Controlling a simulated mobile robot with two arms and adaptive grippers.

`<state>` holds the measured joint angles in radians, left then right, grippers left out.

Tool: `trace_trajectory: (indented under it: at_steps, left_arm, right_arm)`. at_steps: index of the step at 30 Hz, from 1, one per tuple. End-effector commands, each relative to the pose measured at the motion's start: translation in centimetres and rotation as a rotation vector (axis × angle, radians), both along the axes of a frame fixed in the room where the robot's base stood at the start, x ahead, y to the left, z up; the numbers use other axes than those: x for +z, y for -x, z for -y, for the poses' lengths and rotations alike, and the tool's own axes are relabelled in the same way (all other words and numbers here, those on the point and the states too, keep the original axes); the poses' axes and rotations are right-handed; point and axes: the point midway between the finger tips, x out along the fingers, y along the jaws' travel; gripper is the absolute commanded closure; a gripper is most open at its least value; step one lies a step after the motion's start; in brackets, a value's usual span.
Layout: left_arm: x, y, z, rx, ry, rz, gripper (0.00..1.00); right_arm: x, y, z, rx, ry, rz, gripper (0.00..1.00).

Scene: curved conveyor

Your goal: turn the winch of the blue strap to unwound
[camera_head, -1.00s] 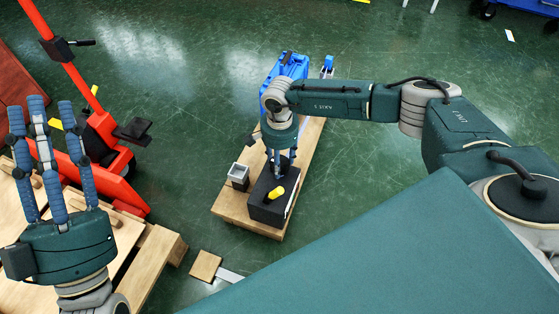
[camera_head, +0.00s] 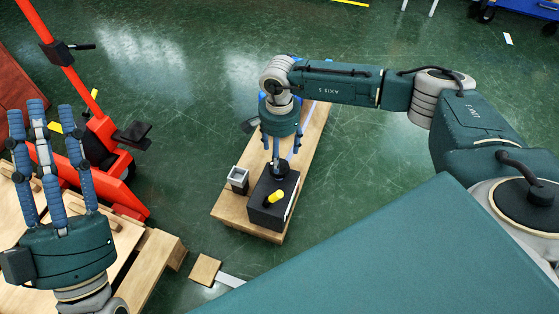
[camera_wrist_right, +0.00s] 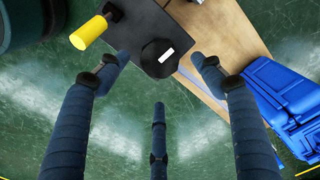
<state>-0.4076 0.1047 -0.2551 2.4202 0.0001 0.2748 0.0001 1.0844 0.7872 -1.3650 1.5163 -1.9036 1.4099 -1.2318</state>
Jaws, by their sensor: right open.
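A black winch box (camera_head: 262,212) with a yellow handle (camera_head: 274,197) sits at the near end of a wooden board. A round black knob (camera_head: 281,170) stands on its far end. In the right wrist view, the knob (camera_wrist_right: 152,55) bears a white mark. A thin pale blue strip, seemingly the strap (camera_wrist_right: 190,79), runs from the box along the board. My right gripper (camera_head: 276,152) is open above the knob; its three fingers are spread around it, and I cannot tell whether they touch. My left gripper (camera_head: 42,108) is open and empty at the far left.
A blue block (camera_wrist_right: 285,95) is on the board (camera_head: 307,150), mostly hidden by my right arm in the head view. A red pallet truck (camera_head: 115,155) and wooden pallet (camera_head: 155,262) are at left.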

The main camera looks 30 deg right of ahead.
Motion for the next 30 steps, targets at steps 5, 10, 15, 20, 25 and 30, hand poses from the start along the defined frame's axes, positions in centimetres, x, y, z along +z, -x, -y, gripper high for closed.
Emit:
trace_trajectory:
  at_steps: [5,10,15,20,25,30]
  left_arm:
    - [0.0,0.0,0.0,0.001,-0.001,-0.001,0.63]
    - [0.0,0.0,0.0,0.001,-0.001,-0.001,0.63]
    - [0.0,0.0,0.0,0.001,-0.001,-0.001,0.63]
    - [0.0,0.0,0.0,0.001,-0.001,-0.001,0.63]
    - [0.0,0.0,0.0,0.001,-0.001,-0.001,0.63]
    - [0.0,0.0,0.0,0.000,0.000,-0.001,0.63]
  right_arm:
    - [3.5,-0.1,0.0,-0.001,0.000,0.002,0.33]
    - [5.2,0.0,0.1,-0.001,0.001,0.000,0.33]
    - [5.6,0.0,0.1,-0.001,0.001,-0.001,0.33]
    - [5.6,0.0,0.1,-0.001,0.001,-0.001,0.33]
    - [5.6,0.0,0.1,-0.001,0.001,-0.001,0.33]
    - [5.4,0.2,-0.7,0.000,-0.020,-0.002,0.33]
